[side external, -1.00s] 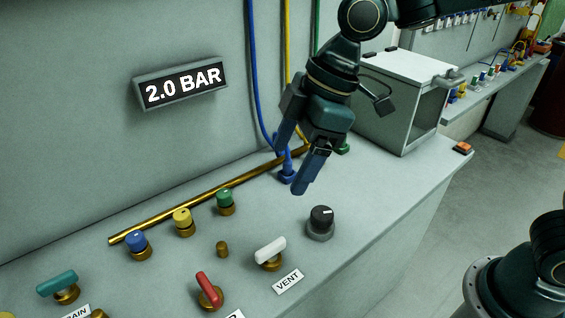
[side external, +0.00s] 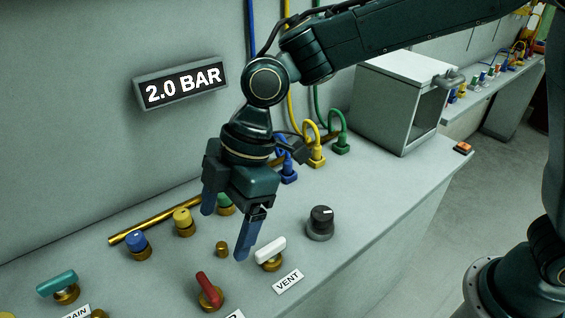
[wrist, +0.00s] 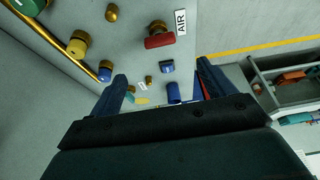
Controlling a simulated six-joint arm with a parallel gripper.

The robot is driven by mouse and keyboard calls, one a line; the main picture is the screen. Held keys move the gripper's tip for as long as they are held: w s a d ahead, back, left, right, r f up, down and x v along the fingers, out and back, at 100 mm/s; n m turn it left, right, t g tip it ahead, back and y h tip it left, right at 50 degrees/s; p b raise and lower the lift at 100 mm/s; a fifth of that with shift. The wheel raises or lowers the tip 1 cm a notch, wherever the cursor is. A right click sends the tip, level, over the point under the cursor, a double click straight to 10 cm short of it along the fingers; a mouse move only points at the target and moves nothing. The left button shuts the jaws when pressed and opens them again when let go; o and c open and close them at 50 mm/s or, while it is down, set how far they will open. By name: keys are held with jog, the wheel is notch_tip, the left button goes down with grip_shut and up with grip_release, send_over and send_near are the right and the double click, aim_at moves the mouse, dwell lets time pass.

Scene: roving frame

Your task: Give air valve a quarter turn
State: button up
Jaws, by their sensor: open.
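The air valve is a red lever handle (side external: 206,288) on a brass base, near the front of the grey bench panel. In the wrist view the same red handle (wrist: 159,40) lies beside a white AIR label (wrist: 181,22), beyond the fingertips. In the side view its label is mostly cut off by the bottom edge. My gripper (side external: 226,235) is open and empty, fingers pointing down, above and behind the red handle and clear of it. In the wrist view both blue fingers of my gripper (wrist: 162,71) show spread apart with nothing between their tips.
A white-handled VENT valve (side external: 270,250) stands close to my front finger, with a black knob (side external: 321,221) to its right. A small brass stub (side external: 222,249) is under my gripper. Yellow (side external: 183,219) and blue (side external: 137,243) knobs stand left; a teal-handled valve (side external: 60,285) is farther left.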

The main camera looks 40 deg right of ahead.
aim_at(208, 284)
jog(key=x, duration=1.3)
jog(key=shift+d, duration=0.1)
jog(key=c, duration=1)
